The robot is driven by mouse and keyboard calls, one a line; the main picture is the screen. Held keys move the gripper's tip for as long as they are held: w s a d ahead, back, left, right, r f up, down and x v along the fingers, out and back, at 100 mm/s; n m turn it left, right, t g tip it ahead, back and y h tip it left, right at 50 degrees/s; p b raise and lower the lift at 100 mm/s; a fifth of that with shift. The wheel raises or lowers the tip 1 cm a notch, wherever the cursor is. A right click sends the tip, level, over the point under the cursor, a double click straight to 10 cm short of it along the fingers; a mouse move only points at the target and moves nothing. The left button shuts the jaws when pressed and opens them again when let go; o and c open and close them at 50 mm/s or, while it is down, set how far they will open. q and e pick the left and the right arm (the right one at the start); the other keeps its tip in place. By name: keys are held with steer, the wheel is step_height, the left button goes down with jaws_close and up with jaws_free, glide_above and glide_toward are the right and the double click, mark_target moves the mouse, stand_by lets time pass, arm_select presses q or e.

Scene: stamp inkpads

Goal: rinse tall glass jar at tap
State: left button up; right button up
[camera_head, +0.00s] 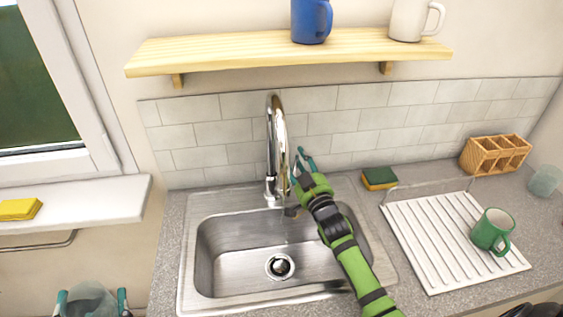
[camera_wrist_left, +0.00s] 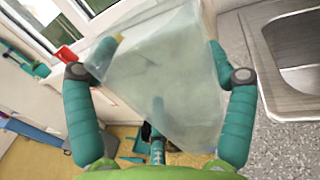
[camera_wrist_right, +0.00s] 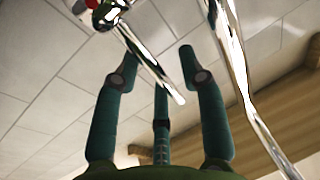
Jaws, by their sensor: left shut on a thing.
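The tall glass jar (camera_head: 92,301) is clear and pale green, at the lower left edge of the head view. My left gripper (camera_head: 91,295) is shut around it, one finger on each side, left of the sink. The jar fills the middle of the left wrist view (camera_wrist_left: 165,80). The chrome tap (camera_head: 272,150) stands behind the sink (camera_head: 205,250). A faint streak hangs below its spout; I cannot tell if it is running water. My right gripper (camera_head: 301,160) is just right of the tap, fingers apart. In the right wrist view, the chrome lever (camera_wrist_right: 150,62) lies between its open fingers.
A green and yellow sponge (camera_head: 379,178) lies behind the white drying rack (camera_head: 435,240), which holds a green mug (camera_head: 491,231). A wooden shelf (camera_head: 230,50) hangs above. The sink basin is empty, but my right arm crosses its right side.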

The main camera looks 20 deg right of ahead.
steer(key=shift+s, duration=0.1)
steer(key=s+f, duration=0.1)
steer(key=s, duration=1)
steer(key=shift+s+a+f, duration=0.25)
steer(key=shift+s+a, duration=0.1)
steer(key=shift+s, duration=0.05)
